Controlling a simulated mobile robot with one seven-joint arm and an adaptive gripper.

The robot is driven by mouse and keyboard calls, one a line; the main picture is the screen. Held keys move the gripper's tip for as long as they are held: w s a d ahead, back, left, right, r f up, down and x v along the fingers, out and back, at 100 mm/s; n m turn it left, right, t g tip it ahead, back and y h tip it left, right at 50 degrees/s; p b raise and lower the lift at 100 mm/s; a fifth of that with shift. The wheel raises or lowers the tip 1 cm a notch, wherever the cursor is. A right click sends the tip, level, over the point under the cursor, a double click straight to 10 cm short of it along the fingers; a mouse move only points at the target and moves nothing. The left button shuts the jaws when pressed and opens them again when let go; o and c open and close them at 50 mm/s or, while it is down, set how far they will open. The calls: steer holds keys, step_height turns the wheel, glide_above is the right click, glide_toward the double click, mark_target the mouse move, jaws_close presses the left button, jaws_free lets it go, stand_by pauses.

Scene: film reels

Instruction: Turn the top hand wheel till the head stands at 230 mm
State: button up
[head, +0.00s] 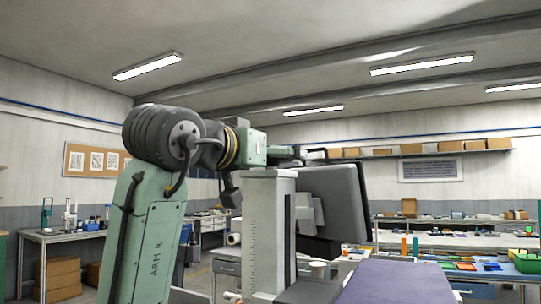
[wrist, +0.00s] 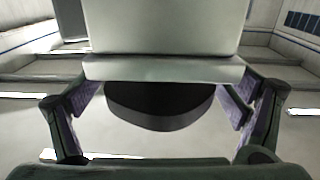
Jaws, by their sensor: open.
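A pale upright column (head: 268,235) stands in the middle of the head view, with fine scale marks too small to read. A dark grey boxy panel (head: 335,200) is at its right side. My arm reaches from the left to above the column's top, where my gripper (head: 300,154) shows small. In the wrist view a dark round hand wheel (wrist: 160,108) sits against the column's pale end plate (wrist: 165,68). My open gripper (wrist: 160,118) has its purple-padded fingers on either side of the wheel, with gaps showing. The wheel cannot be made out in the head view.
A purple-topped surface (head: 400,283) lies at the front right. Workbenches with small items stand at the right (head: 455,240) and left (head: 65,235).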

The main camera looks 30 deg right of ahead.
steer(key=shift+c, duration=0.2)
steer(key=c, duration=1.1)
steer(key=shift+m+g+h, duration=0.3)
steer(key=shift+m+g, duration=0.1)
steer(key=shift+g, duration=0.1)
steer(key=m+g, duration=0.3)
steer(key=g, duration=0.1)
steer(key=m+g+h, duration=0.1)
steer(key=m+g, duration=0.1)
steer(key=g, duration=0.3)
steer(key=shift+m+h, duration=0.3)
steer(key=shift+m, duration=0.1)
steer(key=m+g+y, duration=0.1)
steer(key=m+g, duration=0.1)
steer(key=g, duration=0.1)
steer(key=m+g+y, duration=0.1)
steer(key=m+g, duration=0.1)
steer(key=g, duration=0.1)
steer(key=shift+g, duration=0.3)
steer(key=shift+m+g+y, duration=0.6)
steer(key=shift+m+g, duration=0.4)
steer(key=shift+g, duration=0.1)
steer(key=o, duration=1.1)
